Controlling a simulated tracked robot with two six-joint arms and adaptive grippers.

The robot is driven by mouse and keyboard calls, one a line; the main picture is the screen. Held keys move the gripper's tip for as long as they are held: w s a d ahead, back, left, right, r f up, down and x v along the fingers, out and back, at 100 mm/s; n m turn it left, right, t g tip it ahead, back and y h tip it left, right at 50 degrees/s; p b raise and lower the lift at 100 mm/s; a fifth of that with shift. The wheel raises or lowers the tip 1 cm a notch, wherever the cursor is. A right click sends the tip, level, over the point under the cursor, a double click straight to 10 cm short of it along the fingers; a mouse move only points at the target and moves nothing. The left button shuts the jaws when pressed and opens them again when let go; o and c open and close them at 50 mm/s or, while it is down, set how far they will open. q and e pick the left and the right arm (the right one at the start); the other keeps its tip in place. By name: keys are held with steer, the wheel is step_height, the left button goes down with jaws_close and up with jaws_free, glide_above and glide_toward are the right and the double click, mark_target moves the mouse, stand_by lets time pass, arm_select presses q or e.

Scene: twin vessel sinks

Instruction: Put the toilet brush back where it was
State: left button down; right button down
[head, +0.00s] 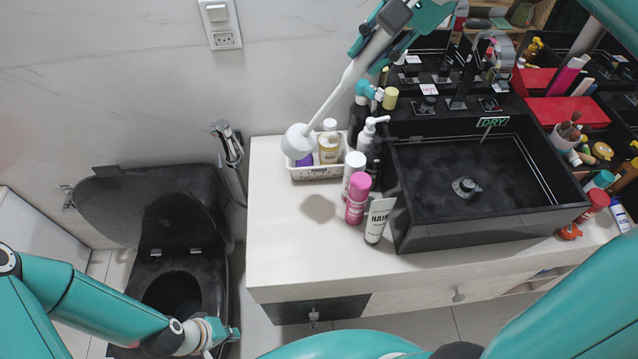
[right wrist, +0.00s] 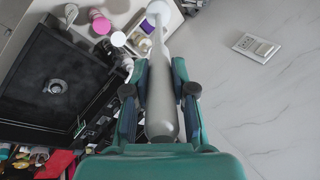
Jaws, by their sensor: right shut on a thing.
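The toilet brush (head: 348,84) has a long pale handle and a round white head (head: 297,141). My right gripper (head: 388,28) is shut on the thick grey end of its handle. The brush slants down to the left, its head in front of the white basket in the picture; a round shadow lies on the counter below. In the right wrist view the handle (right wrist: 161,105) lies between both fingers of the gripper (right wrist: 160,92), with the head at the top. My left gripper (head: 222,335) is low by the toilet; its jaws are too unclear to judge. I cannot make out a brush holder.
The black toilet (head: 185,262) stands left of the white counter (head: 290,245), with a chrome sprayer (head: 228,147) between. The counter bears a white basket (head: 318,172), a pink can (head: 357,198), several bottles and a black sink (head: 470,180). The counter's left front is clear.

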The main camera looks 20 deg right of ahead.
step_height(320, 180, down, 20)
steer(key=b, duration=0.1)
steer(key=shift+r+b, duration=0.15)
steer(key=shift+b, duration=0.25)
steer(key=c, duration=1)
jaws_free()
steer(key=shift+s, duration=0.15)
steer(key=shift+o, duration=0.2)
steer(key=shift+d+r, duration=0.1)
steer(key=shift+r, duration=0.05)
steer(key=v, duration=1.1)
steer(key=shift+s+r, duration=0.2)
steer(key=shift+r, duration=0.1)
